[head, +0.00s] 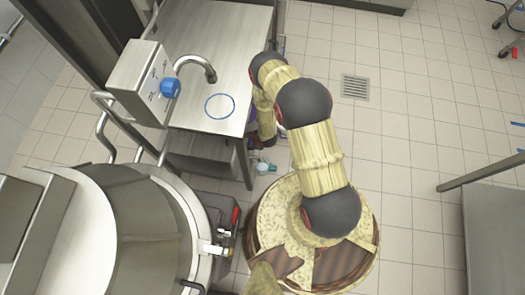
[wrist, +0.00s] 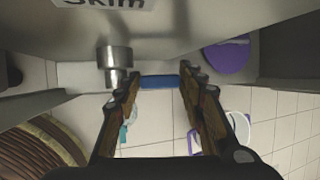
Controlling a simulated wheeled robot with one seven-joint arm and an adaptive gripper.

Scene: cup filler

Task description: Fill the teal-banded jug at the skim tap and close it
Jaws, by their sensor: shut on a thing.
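In the wrist view my gripper (wrist: 160,80) is shut on a blue handle (wrist: 159,83), which lies crosswise between its fingertips. A metal spout (wrist: 116,62) is just left of the fingers, under a steel front with a label reading "Skim" (wrist: 108,3). A teal-and-white thing (wrist: 123,134), probably the teal-banded jug, shows partly behind the left finger; its fill and exact place under the spout cannot be told. In the head view a small teal-and-white thing (head: 265,168) shows beside the steel table. My arm hides the gripper and handle there.
A purple disc (wrist: 228,56) and a white-and-purple vessel (wrist: 238,128) are right of the fingers. The steel table (head: 200,108) carries a curved faucet (head: 198,64), a blue-knobbed box (head: 140,84) and a blue ring mark (head: 220,106). A large kettle (head: 150,230) stands front left. Tiled floor is open right.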

